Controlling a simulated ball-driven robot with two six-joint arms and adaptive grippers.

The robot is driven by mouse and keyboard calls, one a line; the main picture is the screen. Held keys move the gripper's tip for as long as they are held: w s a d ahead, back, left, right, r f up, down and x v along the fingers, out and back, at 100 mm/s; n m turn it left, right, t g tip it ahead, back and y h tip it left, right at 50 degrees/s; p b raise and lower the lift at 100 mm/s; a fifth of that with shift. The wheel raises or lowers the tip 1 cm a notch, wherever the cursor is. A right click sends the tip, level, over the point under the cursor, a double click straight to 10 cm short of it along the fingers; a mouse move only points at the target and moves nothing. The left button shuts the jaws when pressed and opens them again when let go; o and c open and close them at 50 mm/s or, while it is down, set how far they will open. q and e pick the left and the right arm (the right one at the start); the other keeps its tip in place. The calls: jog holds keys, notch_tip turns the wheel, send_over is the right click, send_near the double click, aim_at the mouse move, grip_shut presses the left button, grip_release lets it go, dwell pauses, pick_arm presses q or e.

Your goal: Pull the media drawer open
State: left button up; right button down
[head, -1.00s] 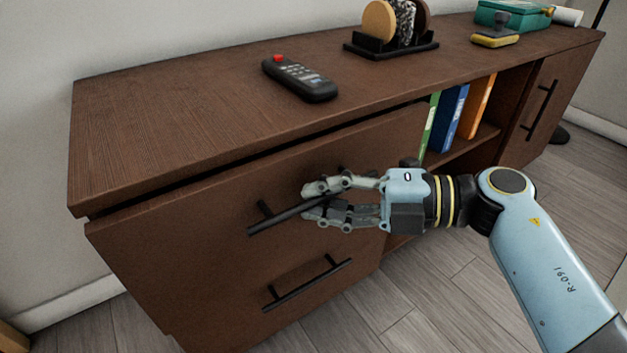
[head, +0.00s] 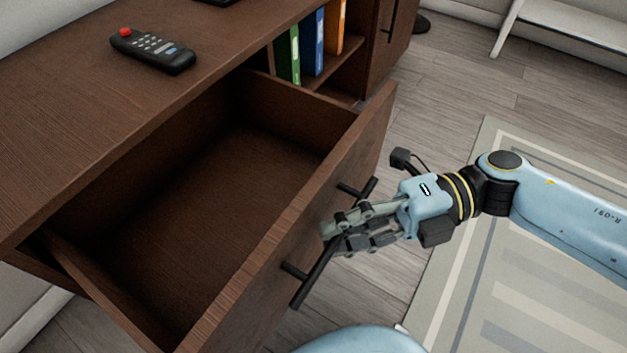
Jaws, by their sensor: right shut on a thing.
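The media drawer (head: 296,237) is the upper drawer of a dark brown wooden cabinet and stands far out from it. Its inside shows bare brown boards and looks empty. Its black bar handle (head: 315,277) sits on the front panel. My right gripper (head: 327,238) comes in from the right and is shut on the handle, around the middle of the bar. The lower drawer is hidden behind the open one. My left gripper is not in view.
A black remote (head: 155,52) with a red button lies on the cabinet top (head: 60,140). Green, blue and orange books (head: 313,42) stand in an open shelf. A striped rug (head: 470,290) lies on the floor at right, and a white bench (head: 575,30) stands behind.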

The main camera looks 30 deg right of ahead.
jog(key=shift+s+d+r, duration=0.1)
jog(key=shift+s+r, duration=0.05)
jog(key=shift+r, duration=0.1)
jog(key=c, duration=1.5)
grip_release()
jog(key=shift+o, duration=0.6)
jog(key=shift+f, duration=0.15)
jog(key=shift+s+d, duration=0.1)
jog(key=shift+d, duration=0.05)
jog(key=v, duration=1.1)
jog(key=shift+d, duration=0.35)
jog(key=shift+s, duration=0.1)
